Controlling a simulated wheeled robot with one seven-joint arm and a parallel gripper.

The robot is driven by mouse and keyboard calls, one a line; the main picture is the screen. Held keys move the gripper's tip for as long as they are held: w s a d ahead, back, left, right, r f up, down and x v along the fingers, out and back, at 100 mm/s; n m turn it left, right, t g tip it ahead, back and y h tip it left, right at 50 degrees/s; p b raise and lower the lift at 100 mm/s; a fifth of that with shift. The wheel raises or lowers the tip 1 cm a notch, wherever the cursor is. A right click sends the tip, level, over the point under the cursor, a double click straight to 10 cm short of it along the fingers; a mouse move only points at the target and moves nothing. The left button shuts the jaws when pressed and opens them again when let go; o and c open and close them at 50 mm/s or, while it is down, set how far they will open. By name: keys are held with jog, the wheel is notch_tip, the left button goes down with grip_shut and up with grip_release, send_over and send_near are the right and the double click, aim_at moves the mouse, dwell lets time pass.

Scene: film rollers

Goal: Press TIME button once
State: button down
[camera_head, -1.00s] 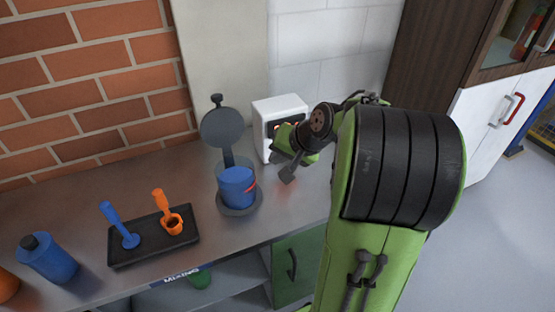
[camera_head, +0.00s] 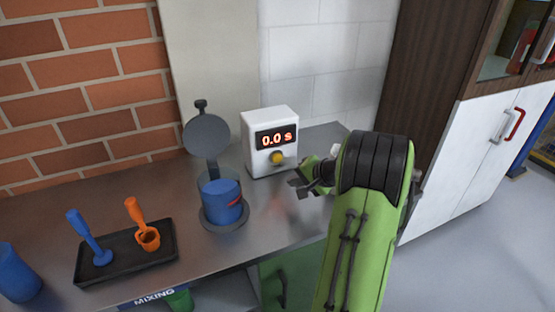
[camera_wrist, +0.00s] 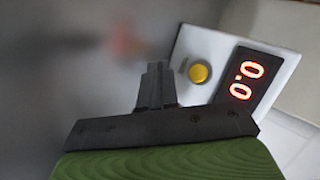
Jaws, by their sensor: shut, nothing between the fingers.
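A white timer box (camera_head: 257,159) stands on the counter against the wall. Its red display (camera_head: 275,139) reads 0.0 s. A round yellow button (camera_head: 277,158) sits on its front face below the display. In the wrist view the box (camera_wrist: 207,45) is at upper right, with the yellow button (camera_wrist: 199,73) right of my fingertips and the display (camera_wrist: 243,82) beyond it. My gripper (camera_head: 294,187) is shut and empty, in front of and to the lower right of the button, apart from it. The shut fingers also show in the wrist view (camera_wrist: 153,84).
Left of the box stands a mixer with a blue-filled beaker (camera_head: 221,202) and a round dark disc (camera_head: 206,135). A black tray (camera_head: 126,259) holds a blue tool and an orange tool. Bare counter lies before the box. A cabinet (camera_head: 470,135) stands right.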

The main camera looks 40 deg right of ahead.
jog(key=w+p, duration=0.1)
jog(key=w, duration=0.1)
jog(key=w+d+p, duration=0.1)
jog(key=w, duration=0.2)
jog(key=w+d+p, duration=0.1)
jog(key=w, duration=0.1)
jog(key=shift+w+p, duration=0.2)
jog(key=shift+p, duration=0.1)
jog(key=shift+w+r, duration=0.1)
dwell(1.6)
jog(key=shift+w+d+p, duration=0.15)
jog(key=shift+w+p, duration=0.15)
jog(key=shift+p, duration=0.05)
jog(key=shift+w+d+p, duration=0.15)
jog(key=shift+w+p, duration=0.2)
jog(key=shift+w, duration=0.1)
dwell(0.5)
jog(key=shift+s+a+b, duration=0.25)
jog(key=shift+s+b, duration=0.1)
jog(key=shift+s, duration=0.5)
jog(key=shift+s+a+b, duration=0.25)
jog(key=shift+s+b, duration=0.1)
jog(key=shift+s, duration=0.45)
jog(key=shift+s+a+b, duration=0.2)
jog(key=shift+s+b, duration=0.15)
jog(key=shift+s, duration=0.45)
jog(key=shift+s+a+b, duration=0.25)
jog(key=shift+s+b, duration=0.1)
jog(key=shift+s, duration=0.45)
